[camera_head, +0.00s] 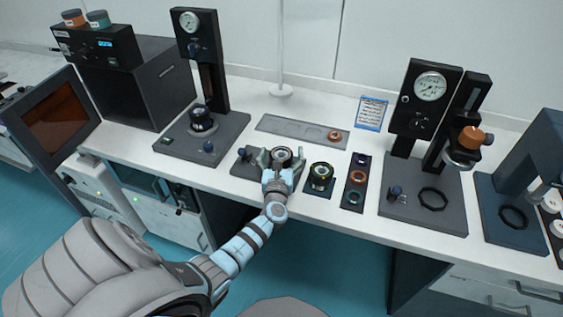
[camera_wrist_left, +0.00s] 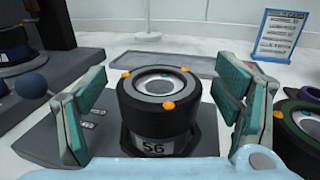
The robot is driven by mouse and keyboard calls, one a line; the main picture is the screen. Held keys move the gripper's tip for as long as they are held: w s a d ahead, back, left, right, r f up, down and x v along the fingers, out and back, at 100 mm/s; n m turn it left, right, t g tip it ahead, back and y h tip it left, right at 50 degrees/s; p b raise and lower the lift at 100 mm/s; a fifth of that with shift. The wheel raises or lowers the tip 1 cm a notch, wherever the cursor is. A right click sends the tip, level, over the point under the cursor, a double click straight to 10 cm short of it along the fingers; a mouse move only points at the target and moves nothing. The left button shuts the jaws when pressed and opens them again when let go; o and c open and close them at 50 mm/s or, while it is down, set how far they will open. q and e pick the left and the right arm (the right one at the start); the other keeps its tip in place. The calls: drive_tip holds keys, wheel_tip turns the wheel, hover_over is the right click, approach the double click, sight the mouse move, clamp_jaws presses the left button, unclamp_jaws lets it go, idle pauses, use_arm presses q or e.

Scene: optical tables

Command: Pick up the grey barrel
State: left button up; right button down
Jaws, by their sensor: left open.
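A dark barrel (camera_head: 281,153) with a grey ring on top stands upright on a dark grey base plate (camera_head: 242,170) at the table's front edge. In the wrist view this barrel (camera_wrist_left: 158,120) shows orange dots around its rim and a white label. My left gripper (camera_head: 281,160) is open, with one teal-padded finger on each side of the barrel. In the wrist view gaps show between the fingers (camera_wrist_left: 162,100) and the barrel. My right gripper is not in view.
A green-ringed barrel (camera_head: 320,174) stands close on the right, beside a dark tray of rings (camera_head: 355,182). A blue-knobbed lever (camera_wrist_left: 33,86) is left of my fingers. Gauge stands (camera_head: 200,65) rise at left and right. A flat grey tray (camera_head: 290,127) lies behind.

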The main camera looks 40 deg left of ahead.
use_arm(q)
drive_tip(key=c, duration=1.8)
drive_tip(key=shift+o, duration=0.2)
